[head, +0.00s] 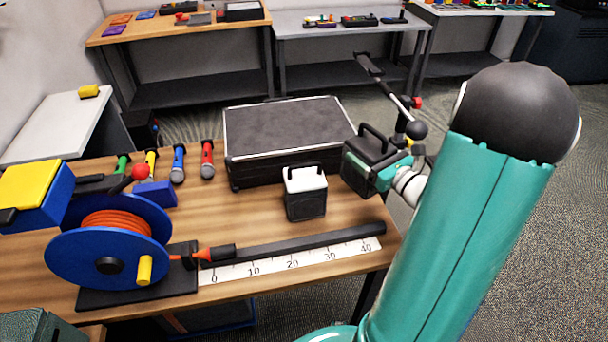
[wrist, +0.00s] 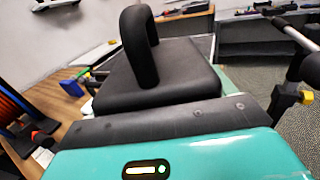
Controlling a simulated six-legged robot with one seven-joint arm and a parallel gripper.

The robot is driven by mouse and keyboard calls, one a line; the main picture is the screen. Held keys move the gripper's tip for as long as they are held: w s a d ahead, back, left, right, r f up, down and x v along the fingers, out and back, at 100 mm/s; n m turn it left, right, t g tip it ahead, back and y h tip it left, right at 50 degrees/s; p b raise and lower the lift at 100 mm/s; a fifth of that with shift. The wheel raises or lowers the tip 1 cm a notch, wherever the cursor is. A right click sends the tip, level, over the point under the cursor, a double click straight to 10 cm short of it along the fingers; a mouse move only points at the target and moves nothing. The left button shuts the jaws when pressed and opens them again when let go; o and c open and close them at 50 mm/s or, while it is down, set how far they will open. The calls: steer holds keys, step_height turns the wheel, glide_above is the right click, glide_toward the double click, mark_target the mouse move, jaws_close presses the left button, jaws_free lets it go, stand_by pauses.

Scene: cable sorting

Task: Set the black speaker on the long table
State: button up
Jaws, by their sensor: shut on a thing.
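The black speaker (head: 372,148) is a dark box with an arched handle on top. My gripper (head: 385,177), teal and black, is shut on it and holds it near the right end of the near wooden table (head: 130,235). In the wrist view the black speaker (wrist: 165,72) fills the middle, its handle upright. The gripper's black and teal front edge covers its lower part. I cannot tell whether its base touches the table. Which table is the long one is not clear from the pictures.
On the near table, a white-topped speaker (head: 305,192) stands beside a black case (head: 285,125). Several microphones (head: 178,163), a blue cable reel (head: 108,240) and a ruler (head: 290,262) lie left and in front. Other tables (head: 345,22) stand at the back.

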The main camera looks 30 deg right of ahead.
steer(key=shift+f, duration=4.95)
steer(key=shift+f, duration=0.1)
steer(key=o, duration=1.6)
steer(key=s+d, duration=0.1)
steer(key=s, duration=1.1)
